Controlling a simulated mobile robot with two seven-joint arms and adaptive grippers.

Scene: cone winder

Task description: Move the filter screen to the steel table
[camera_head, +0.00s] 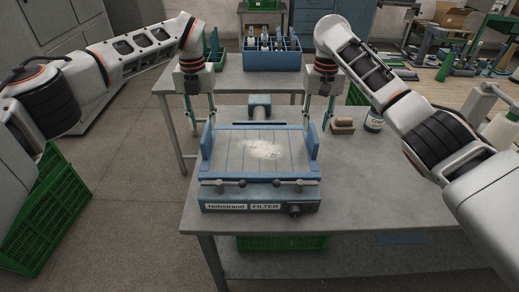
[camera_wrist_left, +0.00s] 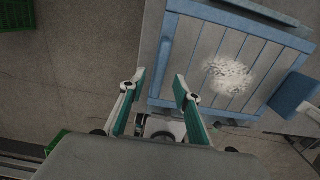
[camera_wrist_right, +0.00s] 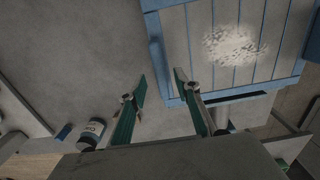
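The filter screen (camera_head: 232,153) is a pale slatted panel in a blue frame, with white powder on it. It sits on the blue filter unit (camera_head: 222,198) labelled Holmstrand FILTER, on the near grey table (camera_head: 370,190). The screen also shows in the left wrist view (camera_wrist_left: 190,60) and the right wrist view (camera_wrist_right: 200,30). My left gripper (camera_head: 200,122) is open and empty above the unit's far left corner. My right gripper (camera_head: 318,122) is open and empty above its far right corner. Neither touches the screen. I cannot tell which table is the steel one.
A grey table (camera_head: 228,78) behind holds a blue crate of bottles (camera_head: 272,60) and a green crate (camera_head: 216,50). Green crates (camera_head: 50,215) stand on the floor at left.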

